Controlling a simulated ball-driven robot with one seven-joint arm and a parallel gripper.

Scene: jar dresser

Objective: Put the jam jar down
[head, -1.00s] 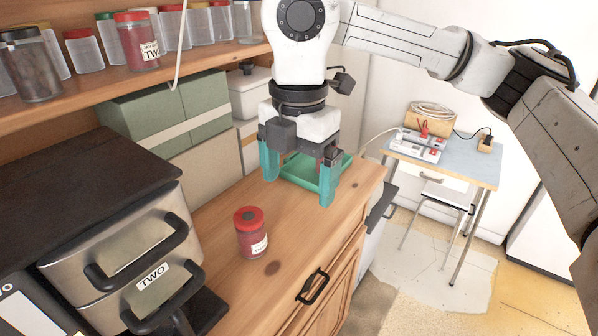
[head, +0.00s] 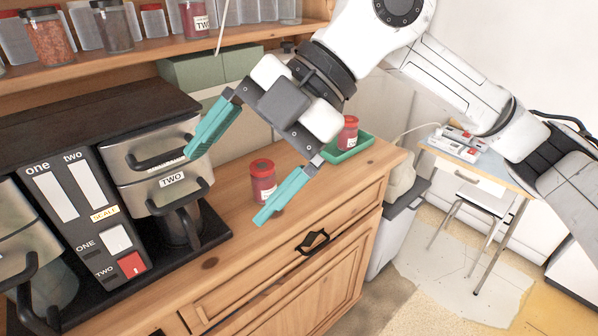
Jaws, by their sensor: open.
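One red jar with a red lid (head: 263,184) stands upright on the wooden dresser top (head: 232,213). Another red jar (head: 348,133) with a red lid and pale label stands upright in the green tray (head: 360,145) at the dresser's right end. I cannot tell which holds jam. My gripper (head: 224,188) is open, with its two teal fingers wide apart and nothing held. It hangs tilted over the dresser. In the picture its right finger overlaps the dresser jar's lower right side; I cannot tell if they touch.
A two-pot coffee machine (head: 85,215) stands on the left of the dresser. A shelf of jars (head: 130,52) runs behind, above green boxes (head: 212,68). The dresser's front edge is close. A small table (head: 478,165) stands beyond at right.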

